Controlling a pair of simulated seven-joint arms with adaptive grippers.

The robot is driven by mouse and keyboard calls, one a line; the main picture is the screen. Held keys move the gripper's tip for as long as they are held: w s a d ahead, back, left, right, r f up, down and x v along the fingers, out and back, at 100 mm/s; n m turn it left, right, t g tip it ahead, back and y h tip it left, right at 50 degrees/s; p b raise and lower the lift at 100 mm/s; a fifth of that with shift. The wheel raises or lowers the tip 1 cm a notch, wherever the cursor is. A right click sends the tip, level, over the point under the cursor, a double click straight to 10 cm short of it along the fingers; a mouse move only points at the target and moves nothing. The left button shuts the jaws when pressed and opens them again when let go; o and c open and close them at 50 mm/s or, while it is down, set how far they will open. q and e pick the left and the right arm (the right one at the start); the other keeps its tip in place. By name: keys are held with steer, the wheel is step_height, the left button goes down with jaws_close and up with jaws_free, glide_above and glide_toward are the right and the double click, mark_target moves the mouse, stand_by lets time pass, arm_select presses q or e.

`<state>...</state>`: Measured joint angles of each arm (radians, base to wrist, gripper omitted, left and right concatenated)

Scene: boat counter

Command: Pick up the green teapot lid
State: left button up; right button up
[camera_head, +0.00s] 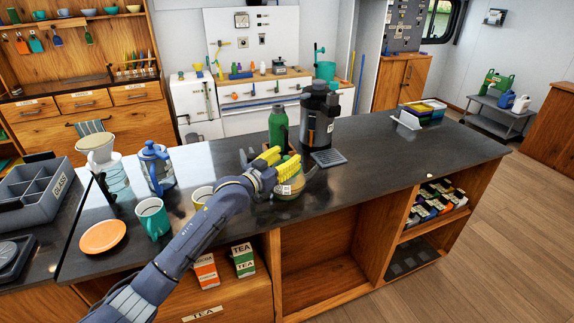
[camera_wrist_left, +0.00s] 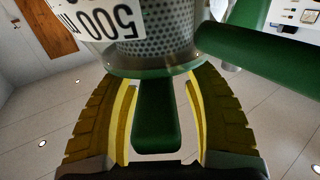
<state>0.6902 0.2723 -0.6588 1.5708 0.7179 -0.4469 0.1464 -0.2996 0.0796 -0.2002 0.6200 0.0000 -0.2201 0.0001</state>
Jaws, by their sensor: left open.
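The teapot (camera_head: 288,189) stands on the dark counter, with a clear body and a small white label. In the left wrist view it appears upside down, with its perforated infuser (camera_wrist_left: 165,25), a "500" label and a green handle (camera_wrist_left: 255,65). The green lid's knob (camera_wrist_left: 156,118) lies between the fingers of my left gripper (camera_wrist_left: 160,75), with a narrow gap on each side. In the head view my left gripper (camera_head: 280,160), with yellow finger pads, is open at the top of the teapot and hides the lid. My right gripper is not in view.
A green bottle (camera_head: 278,130) and a black coffee machine (camera_head: 319,115) stand close behind the teapot. A drip tray (camera_head: 329,158) lies to its right. A blue press (camera_head: 156,168), a teal mug (camera_head: 152,217) and an orange plate (camera_head: 102,236) are left. The counter's right part is mostly clear.

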arm_select(q)
steer(key=shift+c, duration=0.3)
jaws_close()
stand_by(0.4)
